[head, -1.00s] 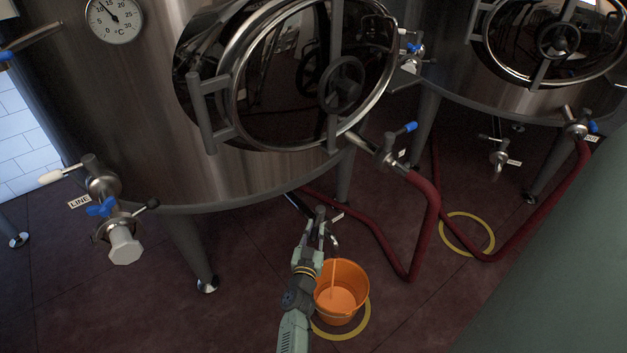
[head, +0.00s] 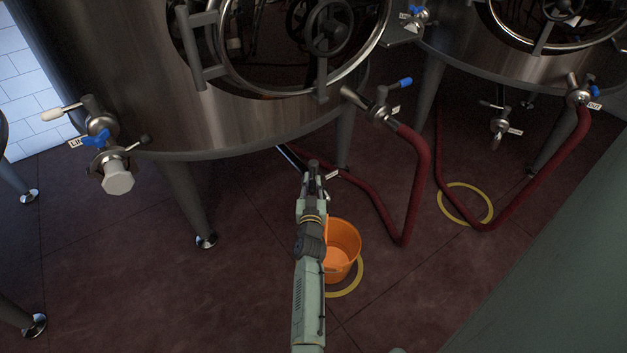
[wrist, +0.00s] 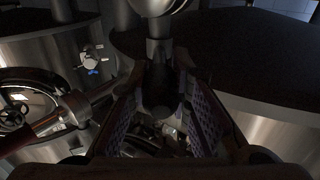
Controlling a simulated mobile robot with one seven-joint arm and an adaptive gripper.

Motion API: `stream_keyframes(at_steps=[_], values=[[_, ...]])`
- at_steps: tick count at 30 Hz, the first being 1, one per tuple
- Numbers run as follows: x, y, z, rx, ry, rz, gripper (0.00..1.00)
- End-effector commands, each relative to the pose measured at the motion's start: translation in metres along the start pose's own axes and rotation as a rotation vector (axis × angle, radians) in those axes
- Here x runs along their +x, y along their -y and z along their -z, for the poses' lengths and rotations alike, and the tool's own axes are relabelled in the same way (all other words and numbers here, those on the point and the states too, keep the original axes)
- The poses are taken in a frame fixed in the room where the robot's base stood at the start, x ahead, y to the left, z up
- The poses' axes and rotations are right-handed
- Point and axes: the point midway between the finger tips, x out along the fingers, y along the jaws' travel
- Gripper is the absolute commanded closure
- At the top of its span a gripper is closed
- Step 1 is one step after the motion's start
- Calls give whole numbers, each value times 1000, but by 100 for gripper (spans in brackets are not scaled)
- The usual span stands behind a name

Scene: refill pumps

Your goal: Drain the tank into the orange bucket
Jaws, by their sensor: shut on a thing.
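The steel tank (head: 250,125) stands on legs at the left and centre of the head view. The orange bucket (head: 345,243) stands upright on the floor near its underside, partly behind my arm. My gripper (head: 314,172) is at the drain valve below the tank, above and slightly left of the bucket. In the wrist view my gripper (wrist: 165,120) is shut on a dark rounded valve handle (wrist: 158,92) between its fingers. The drain outlet is mostly hidden by my gripper. I cannot tell whether liquid is running into the bucket.
A yellow floor ring (head: 347,287) lies around the bucket's base. A red hose (head: 412,190) runs from a blue-handled valve (head: 382,108) across the floor. A second tank (head: 465,60) stands at the right, with another yellow ring (head: 465,203) before it. Open floor lies to the left.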

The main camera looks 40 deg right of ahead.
Motion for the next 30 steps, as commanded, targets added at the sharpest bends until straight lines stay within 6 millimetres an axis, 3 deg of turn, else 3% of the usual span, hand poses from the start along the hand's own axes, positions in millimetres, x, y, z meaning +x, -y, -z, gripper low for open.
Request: stream_keyframes(at_steps=[7,8,17,30], values=[[-1,-5,-2,1,2,-9,100],[-1,-5,-2,1,2,-9,81],[-1,-2,-1,0,2,-4,61],[0,1,2,1,1,1,60]])
